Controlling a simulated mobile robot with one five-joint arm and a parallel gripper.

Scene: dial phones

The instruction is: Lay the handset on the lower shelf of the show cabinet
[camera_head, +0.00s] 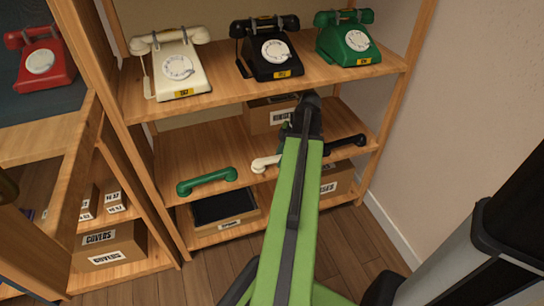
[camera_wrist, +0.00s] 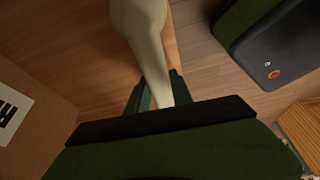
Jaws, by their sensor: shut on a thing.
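The show cabinet has a lower shelf (camera_head: 185,158) below the shelf of phones. A cream handset (camera_head: 265,163) shows there only by one end, the rest hidden behind my arm. In the wrist view the cream handset (camera_wrist: 143,35) runs down between the fingers of my gripper (camera_wrist: 157,92), which is shut on it. The gripper is mostly hidden by my arm in the head view. The handset is over or on the shelf wood; I cannot tell if it touches. A green handset (camera_head: 207,181) lies left on this shelf and a black handset (camera_head: 346,144) lies right.
Cream (camera_head: 176,66), black (camera_head: 268,52) and green (camera_head: 346,40) phones stand on the upper shelf. A cardboard box (camera_head: 262,114) stands at the back of the lower shelf. A dark tray (camera_head: 225,207) is below. A red phone (camera_head: 40,62) stands left. Cabinet posts flank the shelves.

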